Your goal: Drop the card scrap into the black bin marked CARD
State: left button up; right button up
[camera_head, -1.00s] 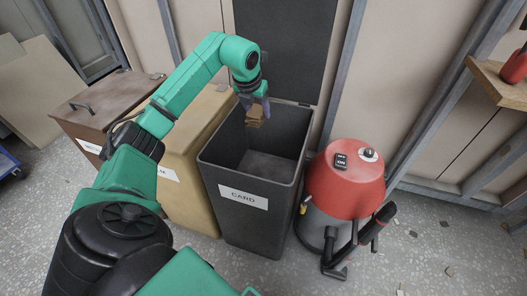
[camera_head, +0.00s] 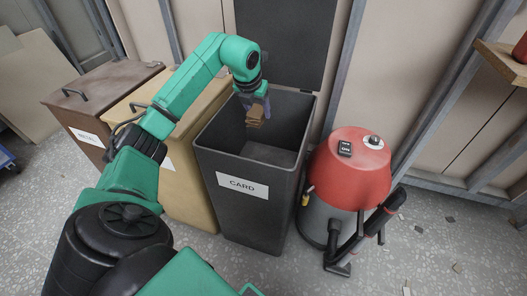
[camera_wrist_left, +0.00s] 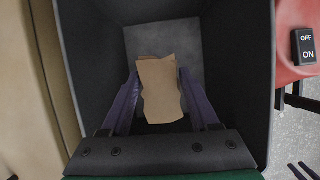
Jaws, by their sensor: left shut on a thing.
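The black bin marked CARD (camera_head: 243,205) stands open in the head view, its lid (camera_head: 285,40) raised at the back. My left gripper (camera_head: 256,104) points down over the bin's mouth, towards its back left. It is shut on the brown card scrap (camera_head: 254,118), which hangs below the fingers within the outline of the opening. In the left wrist view the card scrap (camera_wrist_left: 159,90) sits between the two purple fingers, with the dark bin walls around it and the grey bin floor (camera_wrist_left: 190,50) beyond. My right gripper is not in view.
A red and grey vacuum (camera_head: 350,180) stands close to the bin's right side. A tan bin (camera_head: 180,190) and a brown bin marked METAL (camera_head: 95,110) stand to its left, both with lids down. A wooden shelf (camera_head: 500,60) juts out at the upper right.

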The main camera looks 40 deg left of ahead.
pick_arm(q)
jog(key=o, duration=1.4)
jog(key=p+v, duration=0.1)
jog(key=v, duration=0.4)
jog(key=shift+w+a, duration=0.1)
jog(key=shift+w, duration=0.05)
jog(key=p+v, duration=0.2)
jog(key=v, duration=0.7)
jog(key=shift+r+p, duration=0.25)
jog(key=shift+p, duration=0.15)
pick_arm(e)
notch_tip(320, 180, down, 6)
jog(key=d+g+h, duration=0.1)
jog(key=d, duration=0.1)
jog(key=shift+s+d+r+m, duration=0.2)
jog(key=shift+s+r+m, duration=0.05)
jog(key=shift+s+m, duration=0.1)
